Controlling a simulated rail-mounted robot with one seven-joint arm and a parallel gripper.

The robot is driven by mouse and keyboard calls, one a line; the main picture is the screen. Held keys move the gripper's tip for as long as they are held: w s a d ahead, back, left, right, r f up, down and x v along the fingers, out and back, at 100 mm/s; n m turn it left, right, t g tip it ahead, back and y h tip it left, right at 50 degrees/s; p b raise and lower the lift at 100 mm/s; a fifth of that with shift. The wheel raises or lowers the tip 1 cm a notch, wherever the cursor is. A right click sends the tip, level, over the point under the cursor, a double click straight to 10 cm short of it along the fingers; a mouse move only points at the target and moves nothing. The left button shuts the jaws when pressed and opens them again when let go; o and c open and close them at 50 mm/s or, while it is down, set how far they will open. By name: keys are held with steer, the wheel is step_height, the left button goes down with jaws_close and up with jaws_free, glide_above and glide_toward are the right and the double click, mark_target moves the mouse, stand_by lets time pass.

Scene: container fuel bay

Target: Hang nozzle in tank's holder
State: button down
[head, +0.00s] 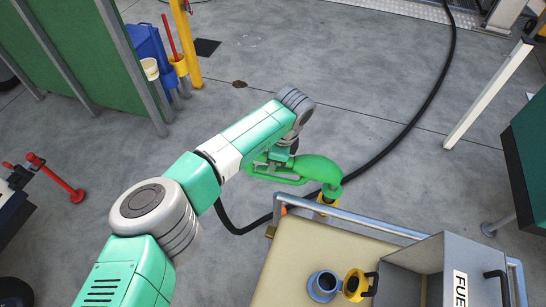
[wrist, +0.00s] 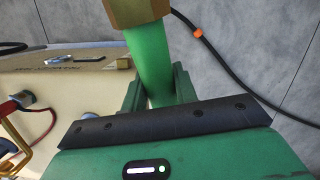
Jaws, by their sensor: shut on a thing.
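The green nozzle (head: 318,168) is held over the floor just beyond the tank's back edge. A gold collar (head: 328,198) shows at its lower end, close to the tank's blue rail. My gripper (wrist: 158,88) is shut on the nozzle's green body (wrist: 150,62), with a finger on each side; a brass-coloured hex part (wrist: 138,8) shows above it. The tank (head: 325,255) is beige with a blue tube rail. I cannot clearly make out the holder; a small brown block (head: 271,231) sits at the tank's corner. I cannot tell whether the gold collar touches the tank.
A black hose (head: 425,105) curves over the grey floor and passes behind the nozzle. On the tank stand a blue filler neck (head: 324,285), a yellow cap (head: 355,284) and a grey box (head: 430,260). A white post (head: 488,95) stands at the right.

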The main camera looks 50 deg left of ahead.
steer(key=shift+w+d+b+x, duration=0.1)
steer(key=shift+b+x, duration=0.3)
steer(key=shift+x, duration=0.35)
steer(key=shift+w+d+b+x, duration=0.15)
steer(key=shift+b+x, duration=0.3)
steer(key=shift+x, duration=0.3)
steer(key=shift+w+d+b+x, duration=0.1)
steer(key=shift+b+x, duration=0.3)
steer(key=shift+x, duration=0.35)
steer(key=c, duration=1)
jaws_free()
steer(key=p+v, duration=0.2)
steer(key=v, duration=0.5)
steer(key=shift+w+r, duration=0.1)
steer(key=shift+r, duration=0.3)
